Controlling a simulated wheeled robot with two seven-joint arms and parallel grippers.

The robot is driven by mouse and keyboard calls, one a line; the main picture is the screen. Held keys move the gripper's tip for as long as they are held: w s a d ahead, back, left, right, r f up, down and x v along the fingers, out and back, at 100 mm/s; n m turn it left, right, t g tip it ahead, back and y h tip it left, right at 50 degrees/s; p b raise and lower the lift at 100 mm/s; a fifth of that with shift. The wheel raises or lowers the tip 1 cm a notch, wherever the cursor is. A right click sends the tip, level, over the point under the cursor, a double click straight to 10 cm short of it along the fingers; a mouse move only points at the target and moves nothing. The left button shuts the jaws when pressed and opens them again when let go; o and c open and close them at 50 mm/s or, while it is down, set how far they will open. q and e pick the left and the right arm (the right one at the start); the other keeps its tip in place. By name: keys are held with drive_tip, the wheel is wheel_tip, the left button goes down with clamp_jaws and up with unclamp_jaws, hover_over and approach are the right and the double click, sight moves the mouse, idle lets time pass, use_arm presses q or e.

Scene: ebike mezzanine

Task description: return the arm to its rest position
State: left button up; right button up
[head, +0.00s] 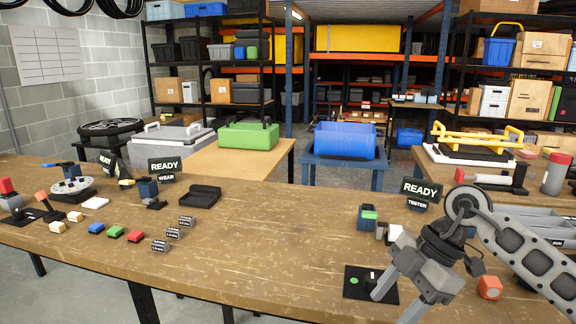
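My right arm comes in from the right, and its grey gripper (394,302) hangs over the front right of the brown workbench (270,240). Its two fingers point down and stand apart, with nothing seen between them. One finger overlaps the black pad (358,293), which has a green dot and a small dark and white part on it. The lower finger tip runs to the bottom edge of the picture. My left gripper is not in view.
A READY TESTER sign (421,190) and a small dark blue block with a green top (367,218) stand behind the gripper. An orange block (489,288) and grey bins (540,232) are to the right. The bench middle is clear; small blocks and blue, green and red pieces lie left.

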drive_tip(key=s+a+r+t+y, duration=0.1)
drive_tip(key=s+a+t+y, duration=0.2)
drive_tip(key=a+y, duration=0.45)
drive_tip(key=s+a+r+t+y, duration=0.1)
drive_tip(key=s+a+t+y, duration=0.1)
drive_tip(key=a+y, duration=0.55)
drive_tip(key=w+d+f+m+t+h, duration=0.1)
drive_tip(key=d+f+m+t+h, duration=0.8)
drive_tip(key=m+t+h, duration=0.5)
drive_tip(key=s+d+f+m+g+h, duration=0.2)
drive_tip(key=s+f+g, duration=0.2)
drive_tip(key=s+f, duration=0.2)
drive_tip(key=s+d+f+m+g+h, duration=0.1)
drive_tip(key=s+f+g, duration=0.3)
drive_tip(key=f, duration=0.7)
drive_tip(key=s+m, duration=0.1)
drive_tip(key=s, duration=0.1)
drive_tip(key=shift+s+d+h, duration=0.35)
drive_tip(key=shift+h, duration=0.05)
